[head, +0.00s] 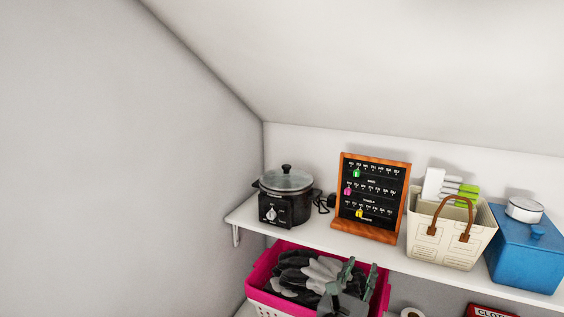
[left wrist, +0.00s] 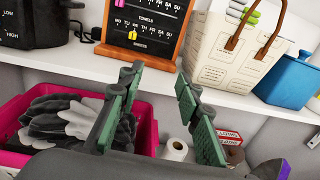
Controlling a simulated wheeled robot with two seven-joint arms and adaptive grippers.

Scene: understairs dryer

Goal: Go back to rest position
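My left gripper (head: 361,268) shows at the bottom of the head view, in front of the pink basket and below the upper shelf. Its two fingers with green pads stand apart, pointing up and forward. In the left wrist view the gripper (left wrist: 157,80) is open, with nothing between the fingers. The upper shelf's front edge lies just beyond the fingertips in that view. My right gripper is not seen in the head view.
The upper shelf (head: 395,258) holds a slow cooker (head: 285,197), a chore board (head: 371,195), a cream basket (head: 450,240) and a blue box (head: 526,250). Below are a pink basket (head: 262,275) of dark and grey cloths and a paper roll (left wrist: 175,150). A bare wall (head: 110,170) fills the left.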

